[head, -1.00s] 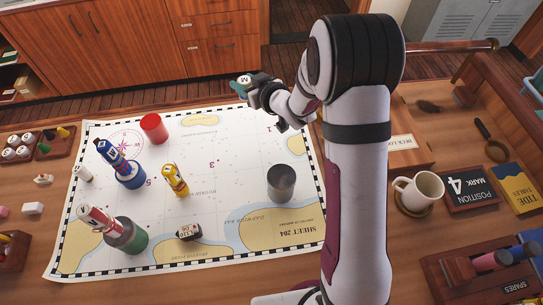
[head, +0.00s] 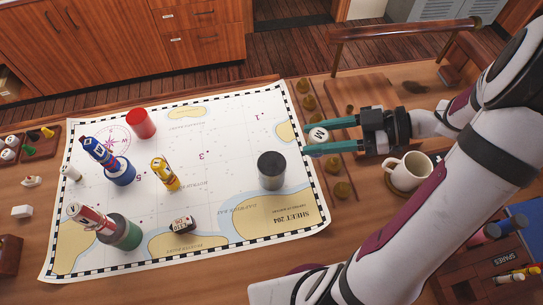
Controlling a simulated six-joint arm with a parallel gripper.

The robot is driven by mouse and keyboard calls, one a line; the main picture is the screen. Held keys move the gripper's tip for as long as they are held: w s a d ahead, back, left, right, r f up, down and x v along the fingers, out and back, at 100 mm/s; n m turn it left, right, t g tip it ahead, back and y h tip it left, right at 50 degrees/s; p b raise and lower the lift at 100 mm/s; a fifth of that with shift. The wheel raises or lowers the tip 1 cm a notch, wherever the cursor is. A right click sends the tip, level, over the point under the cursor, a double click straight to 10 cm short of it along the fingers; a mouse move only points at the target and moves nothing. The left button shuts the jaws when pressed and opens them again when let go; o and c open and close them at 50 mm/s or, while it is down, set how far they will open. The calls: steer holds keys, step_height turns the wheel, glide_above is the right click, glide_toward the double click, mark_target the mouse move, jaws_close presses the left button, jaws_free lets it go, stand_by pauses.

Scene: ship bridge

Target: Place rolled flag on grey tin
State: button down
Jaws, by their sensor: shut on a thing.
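The grey tin (head: 271,170) stands on the right half of the chart, apart from my gripper, its top dark. My gripper (head: 318,136), with teal fingers, is right of the chart and shut on a white round end marked M (head: 318,133). The rest of the held thing is hidden, so I cannot tell if it is a rolled flag. A blue rolled flag (head: 99,151) leans up from the blue tin (head: 120,175). A red-and-white one (head: 86,217) leans at the green tin (head: 125,234). A yellow one (head: 165,173) is on the chart, tilted.
A red tin (head: 141,123) stands at the chart's back. Several brass knobs (head: 342,190) line the chart's right side. A white mug (head: 408,170) stands below my gripper.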

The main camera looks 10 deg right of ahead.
steer(key=x, duration=0.3)
steer(key=f+x, duration=0.1)
steer(key=x, duration=0.2)
steer(key=w+d+x, duration=0.1)
steer(key=x, duration=0.3)
steer(key=shift+f, duration=0.2)
steer(key=f, duration=0.4)
steer(key=shift+w+a+f, duration=0.15)
steer(key=shift+w+a, duration=0.05)
steer(key=shift+f, duration=0.1)
steer(key=shift+c, duration=1.9)
jaws_free()
